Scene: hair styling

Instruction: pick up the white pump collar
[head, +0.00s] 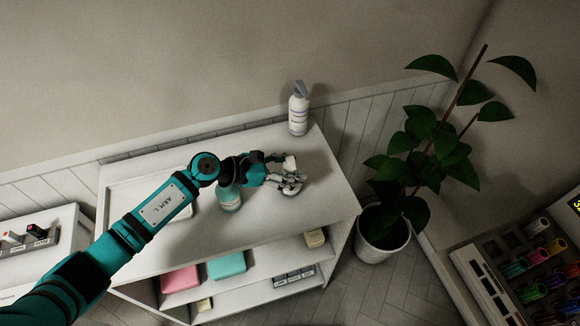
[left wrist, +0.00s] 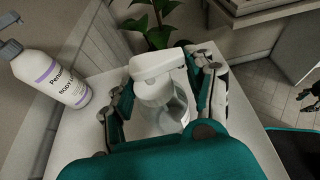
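A white pump top (left wrist: 157,64) sits above a clear vessel (left wrist: 165,105) in the left wrist view. I cannot make out the collar separately from the pump top. My left gripper (left wrist: 165,85) is open, with one finger on each side of the vessel and pump top. Whether the fingers touch them is unclear. In the head view, my left gripper (head: 289,176) is over the right part of the white shelf's top (head: 317,198), largely covering the white piece there.
A pump bottle (head: 298,112) with a grey head stands at the shelf's back edge. A teal bottle (head: 230,198) stands partly under my left arm. Pink (head: 180,280) and teal (head: 226,266) blocks lie on lower shelves. A potted plant (head: 384,232) stands right of the shelf.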

